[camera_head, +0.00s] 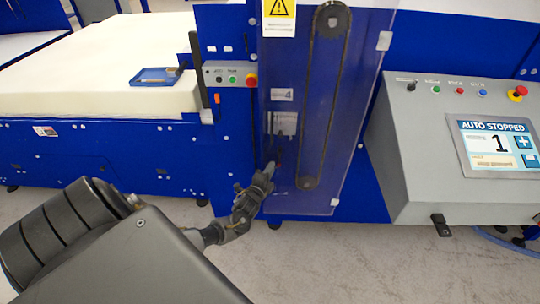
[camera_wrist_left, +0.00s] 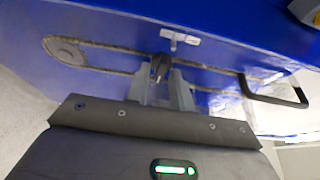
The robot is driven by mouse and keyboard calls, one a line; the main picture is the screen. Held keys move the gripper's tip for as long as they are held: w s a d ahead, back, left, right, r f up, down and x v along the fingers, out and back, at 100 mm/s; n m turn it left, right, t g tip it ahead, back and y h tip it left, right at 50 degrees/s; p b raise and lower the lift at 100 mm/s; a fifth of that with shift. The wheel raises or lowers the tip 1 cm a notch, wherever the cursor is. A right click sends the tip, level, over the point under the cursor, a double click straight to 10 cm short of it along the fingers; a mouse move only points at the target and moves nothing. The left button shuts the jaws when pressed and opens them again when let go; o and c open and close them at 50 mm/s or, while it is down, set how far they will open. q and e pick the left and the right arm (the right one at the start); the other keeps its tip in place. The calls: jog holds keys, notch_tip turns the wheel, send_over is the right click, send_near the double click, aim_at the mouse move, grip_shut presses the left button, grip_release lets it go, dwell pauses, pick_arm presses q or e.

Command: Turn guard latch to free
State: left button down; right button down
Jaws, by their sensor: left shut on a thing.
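The guard latch is a small dark knob (camera_wrist_left: 159,66) low on the transparent blue guard. In the head view its dark upper part (camera_head: 279,154) shows just above my gripper, and the rest is hidden. My left gripper (camera_head: 270,168) reaches the guard from the lower left and is shut on the latch. In the left wrist view the two grey fingers (camera_wrist_left: 166,84) stand on either side of the dark knob. My right gripper is in neither view.
The blue guard (camera_head: 352,100) covers a chain loop (camera_head: 322,100) right of the latch. A grey console (camera_head: 410,150) stands at the right, its screen (camera_head: 492,143) reading "AUTO STOPPED" and 1. A foam block (camera_head: 90,70) lies on the left bed. A black handle (camera_wrist_left: 278,100) sticks out in the wrist view.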

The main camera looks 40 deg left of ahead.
pick_arm(q)
jog(key=shift+r, duration=0.15)
jog(key=c, duration=1.6)
grip_release()
jog(key=shift+w, duration=0.1)
jog(key=shift+o, duration=0.4)
jog(key=b+v, duration=0.1)
jog(key=v, duration=0.9)
jog(key=shift+s, duration=0.35)
